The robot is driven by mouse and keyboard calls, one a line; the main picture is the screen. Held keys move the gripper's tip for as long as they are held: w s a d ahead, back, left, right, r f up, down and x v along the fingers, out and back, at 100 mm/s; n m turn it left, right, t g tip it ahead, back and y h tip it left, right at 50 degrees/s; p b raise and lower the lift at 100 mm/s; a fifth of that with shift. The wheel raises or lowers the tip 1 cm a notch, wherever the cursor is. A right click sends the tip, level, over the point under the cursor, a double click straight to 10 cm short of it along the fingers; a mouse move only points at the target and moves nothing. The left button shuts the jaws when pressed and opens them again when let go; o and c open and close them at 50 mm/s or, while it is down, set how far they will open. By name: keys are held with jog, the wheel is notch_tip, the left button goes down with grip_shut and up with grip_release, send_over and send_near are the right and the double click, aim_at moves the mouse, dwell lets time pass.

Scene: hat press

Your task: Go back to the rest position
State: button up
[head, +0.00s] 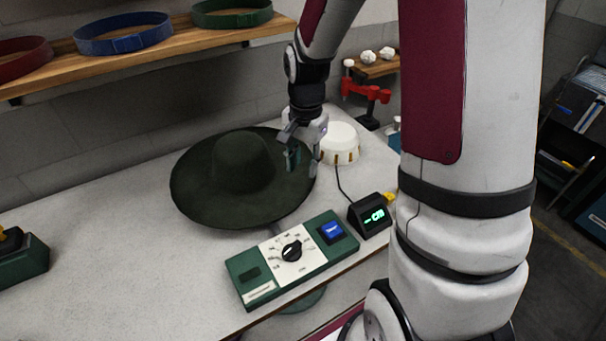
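My gripper (303,161) hangs from my arm, fingers down, over the right side of a dark green wide-brimmed hat (243,164). Its two fingers appear apart with nothing between them. I cannot tell whether a fingertip touches the brim. The hat lies crown up on the pale worktop (120,262), and the gripper covers a little of its right edge.
A green control box (291,256) with a dial and a small display (371,217) stand in front of the hat. A white dome (340,141) is behind the gripper. A shelf (150,51) with hat bands runs at the upper left. The left worktop is mostly clear.

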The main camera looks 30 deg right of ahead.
jog(key=s+a+r+n+t, duration=0.1)
jog(key=s+a+r+n, duration=0.15)
jog(key=r, duration=0.45)
jog(key=s+a+r+n+t, duration=0.1)
jog(key=s+a+r+n, duration=0.2)
jog(key=r, duration=0.4)
jog(key=s+a+r+n+t, duration=0.3)
jog(key=s+r+n, duration=0.4)
jog(key=s, duration=0.5)
jog(key=shift+s+a+r, duration=0.35)
jog(key=shift+s, duration=0.05)
jog(key=shift+s, duration=0.1)
